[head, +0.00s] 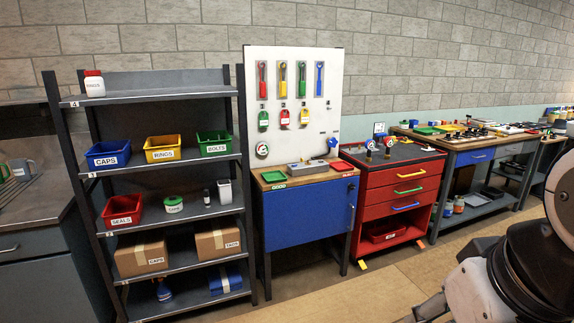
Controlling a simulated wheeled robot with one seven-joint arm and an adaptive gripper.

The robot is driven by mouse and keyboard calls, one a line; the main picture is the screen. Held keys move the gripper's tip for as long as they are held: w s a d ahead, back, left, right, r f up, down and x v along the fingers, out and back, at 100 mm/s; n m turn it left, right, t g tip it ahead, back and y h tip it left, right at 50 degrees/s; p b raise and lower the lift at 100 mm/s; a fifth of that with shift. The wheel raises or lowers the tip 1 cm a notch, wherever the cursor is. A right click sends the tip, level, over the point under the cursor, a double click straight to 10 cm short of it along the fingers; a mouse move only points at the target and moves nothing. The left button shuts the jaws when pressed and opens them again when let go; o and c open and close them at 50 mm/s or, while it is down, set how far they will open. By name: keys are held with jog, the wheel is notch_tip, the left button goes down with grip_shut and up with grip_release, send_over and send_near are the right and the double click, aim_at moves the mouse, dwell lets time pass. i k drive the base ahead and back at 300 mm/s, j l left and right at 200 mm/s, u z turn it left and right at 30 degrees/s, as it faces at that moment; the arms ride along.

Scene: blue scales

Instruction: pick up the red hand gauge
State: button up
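Several small round dials show, and any of them may be the gauge. Two more small upright dials stand on top of the red drawer cabinet, a left one (370,145) and a right one (388,142). They are too small to tell which has a red hand. My arm shows at the lower right, far in front of all of them. I cannot make out the gripper's fingers.
A shelf rack (150,98) with bins and boxes stands left of the blue workbench (305,218). The red drawer cabinet (400,190) stands right of the bench. A long cluttered table (470,157) runs further right. The floor (385,283) in front is clear.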

aim_at(389, 141)
jog(key=i+l, duration=0.25)
jog(key=i, duration=0.25)
jog(key=i+l, duration=0.2)
jog(key=i, duration=0.35)
jog(key=i+l, duration=0.25)
jog(key=i, duration=0.25)
jog(key=i+l, duration=0.2)
jog(key=i, duration=0.3)
jog(key=i+l, duration=0.25)
jog(key=i, duration=0.3)
jog(key=i+l, duration=0.2)
jog(key=i, duration=0.3)
jog(key=i+l, duration=0.25)
jog(key=i, duration=0.25)
